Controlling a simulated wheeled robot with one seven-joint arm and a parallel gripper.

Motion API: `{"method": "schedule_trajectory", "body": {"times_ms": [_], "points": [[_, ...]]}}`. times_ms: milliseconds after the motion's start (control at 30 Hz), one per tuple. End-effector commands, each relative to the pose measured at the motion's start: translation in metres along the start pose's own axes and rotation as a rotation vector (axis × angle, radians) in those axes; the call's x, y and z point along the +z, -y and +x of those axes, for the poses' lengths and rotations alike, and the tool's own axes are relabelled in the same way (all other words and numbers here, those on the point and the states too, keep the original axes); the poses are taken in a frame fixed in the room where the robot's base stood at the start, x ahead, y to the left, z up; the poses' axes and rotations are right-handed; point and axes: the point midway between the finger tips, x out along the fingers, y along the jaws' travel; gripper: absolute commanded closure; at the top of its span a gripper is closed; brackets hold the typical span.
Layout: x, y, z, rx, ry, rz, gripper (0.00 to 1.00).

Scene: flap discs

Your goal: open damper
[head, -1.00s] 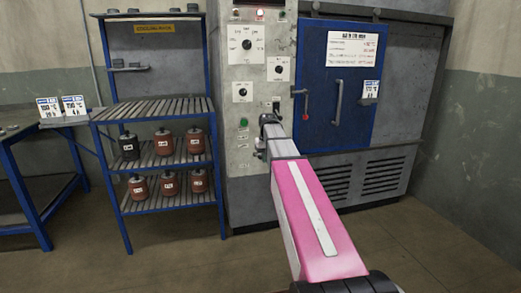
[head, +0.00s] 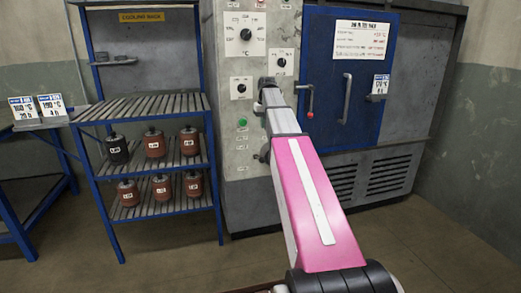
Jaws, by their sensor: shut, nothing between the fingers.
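My gripper (head: 267,82) is shut and empty at the end of my pink arm. It is in front of the grey control panel (head: 228,150), just below the right-hand dial (head: 282,62); I cannot tell whether it touches the panel. No part is readably labelled as the damper. A small lever with a red knob (head: 310,114) hangs at the left edge of the blue oven door (head: 335,110), right of my gripper. The black switch on the panel is hidden behind my arm.
The door is closed and has a vertical handle (head: 346,98). A large dial (head: 246,35), a small dial (head: 240,88) and a green button (head: 242,124) are on the panel. A blue rack (head: 216,180) with several pots stands left. The floor at right is clear.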

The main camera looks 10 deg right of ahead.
Motion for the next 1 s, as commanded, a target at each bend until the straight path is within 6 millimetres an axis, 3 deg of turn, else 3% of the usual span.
{"method": "schedule_trajectory", "body": {"times_ms": [467,1000], "points": [[0.0,0.0,0.009,0.0,0.0,0.0,1.0],[0.001,0.0,0.099,0.0,0.002,0.0,1.0]]}}
